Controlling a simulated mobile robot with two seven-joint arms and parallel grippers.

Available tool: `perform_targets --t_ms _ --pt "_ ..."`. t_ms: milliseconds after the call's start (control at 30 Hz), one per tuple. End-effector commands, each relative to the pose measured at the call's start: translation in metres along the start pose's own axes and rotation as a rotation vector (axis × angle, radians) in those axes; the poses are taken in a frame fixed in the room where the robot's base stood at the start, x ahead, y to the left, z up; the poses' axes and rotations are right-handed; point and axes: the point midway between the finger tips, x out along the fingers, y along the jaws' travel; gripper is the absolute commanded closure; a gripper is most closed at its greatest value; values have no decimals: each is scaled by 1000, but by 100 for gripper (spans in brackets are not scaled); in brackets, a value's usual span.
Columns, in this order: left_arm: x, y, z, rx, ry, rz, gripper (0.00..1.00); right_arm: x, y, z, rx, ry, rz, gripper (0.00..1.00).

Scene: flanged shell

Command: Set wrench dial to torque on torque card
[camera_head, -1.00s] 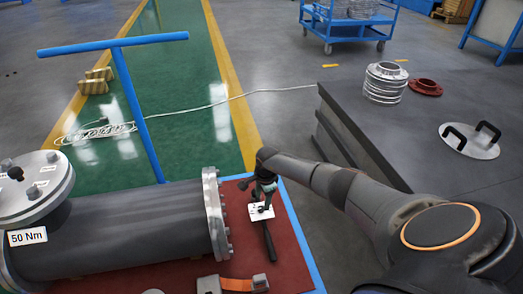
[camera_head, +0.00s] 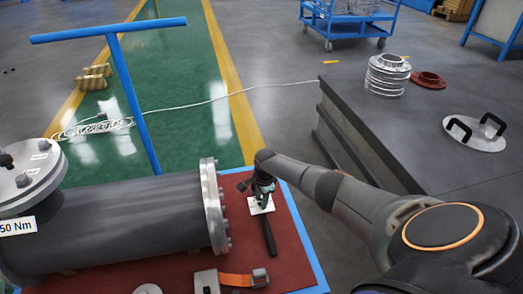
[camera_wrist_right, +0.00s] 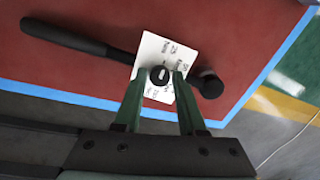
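The torque card (camera_head: 18,226) reads "50 Nm" at the left edge of the head view, partly cut off. The wrench (camera_head: 269,237) lies on the red cart top, its black handle (camera_wrist_right: 75,38) running to the upper left in the wrist view and its round head (camera_wrist_right: 208,86) at right. Its white dial plate (camera_wrist_right: 158,48) carries small print, too small to read surely. A round black knob (camera_wrist_right: 160,76) with a white mark sits on the plate. My right gripper (camera_wrist_right: 161,72) is over the dial, its green fingers apart on either side of the knob, with slight gaps visible. My left gripper is out of view.
A grey flanged shell (camera_head: 130,220) lies on the red cart (camera_head: 290,262), left of the wrench. An orange strap (camera_head: 237,280) lies at the cart's front. A dark bench (camera_head: 440,130) at right holds metal rings (camera_head: 386,76), a red flange (camera_head: 429,79) and a handled cover (camera_head: 474,133).

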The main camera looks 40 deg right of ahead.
Motion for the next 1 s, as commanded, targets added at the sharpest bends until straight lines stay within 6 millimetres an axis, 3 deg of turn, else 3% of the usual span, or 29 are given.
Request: perform_targets --t_ms 33,333,767,1000 --pt "0 0 0 1 0 -1 50 0 0 0 0 0 0 67" --pt "0 -1 0 3 0 -1 50 0 0 0 0 0 0 100" --pt "-1 0 0 5 -1 5 50 0 0 -1 14 1 0 100" --pt "0 0 0 4 -1 5 50 0 0 -1 111 2 -4 100"
